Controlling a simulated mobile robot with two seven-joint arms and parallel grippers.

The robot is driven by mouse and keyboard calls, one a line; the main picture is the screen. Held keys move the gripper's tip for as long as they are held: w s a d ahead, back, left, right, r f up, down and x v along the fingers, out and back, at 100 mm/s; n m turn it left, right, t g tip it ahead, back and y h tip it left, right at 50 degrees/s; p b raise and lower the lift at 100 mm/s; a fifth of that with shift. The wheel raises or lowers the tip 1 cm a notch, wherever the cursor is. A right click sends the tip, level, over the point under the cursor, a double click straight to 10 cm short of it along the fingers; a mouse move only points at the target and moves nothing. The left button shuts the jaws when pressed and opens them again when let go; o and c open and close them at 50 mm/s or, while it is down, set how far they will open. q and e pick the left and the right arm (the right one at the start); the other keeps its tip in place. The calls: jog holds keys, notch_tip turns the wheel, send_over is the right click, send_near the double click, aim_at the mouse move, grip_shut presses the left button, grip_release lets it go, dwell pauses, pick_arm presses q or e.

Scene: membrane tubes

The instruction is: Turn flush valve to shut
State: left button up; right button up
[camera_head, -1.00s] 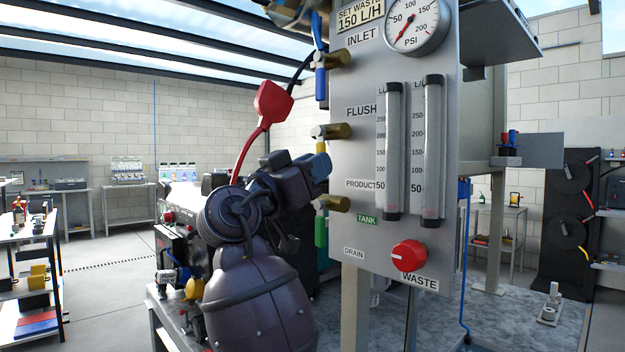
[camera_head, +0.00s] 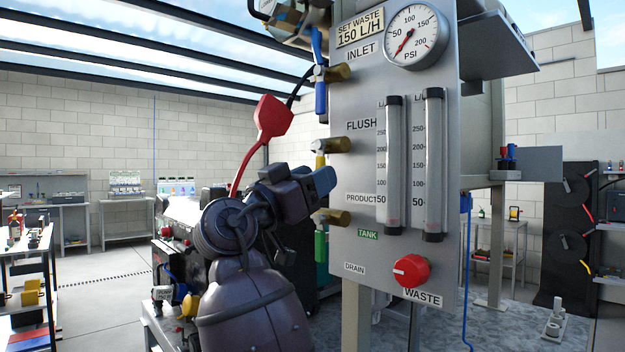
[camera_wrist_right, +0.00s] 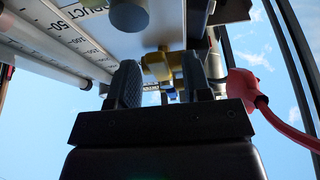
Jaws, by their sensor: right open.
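The flush valve is a brass fitting (camera_head: 325,146) beside the FLUSH label on the grey panel (camera_head: 440,270). Its yellow handle (camera_head: 320,161) hangs below it, partly hidden by my gripper. My right gripper (camera_head: 322,181) is just below this valve, at the panel's left edge. In the right wrist view my right gripper (camera_wrist_right: 160,84) has its two dark fingers apart. A brass fitting (camera_wrist_right: 158,66) shows between and beyond them; I cannot tell whether the fingers touch the handle. My left gripper is not in view.
The inlet valve's blue handle (camera_head: 320,98) is above, and a green handle (camera_head: 320,246) hangs below my gripper. A red plug (camera_head: 273,118) on a red cable is close by my right wrist. A red knob (camera_head: 411,270) sits lower on the panel.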

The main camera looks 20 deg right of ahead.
jog(key=shift+a+f, duration=0.1)
jog(key=v, duration=1)
jog(key=shift+a, duration=0.3)
jog(key=shift+f, duration=0.1)
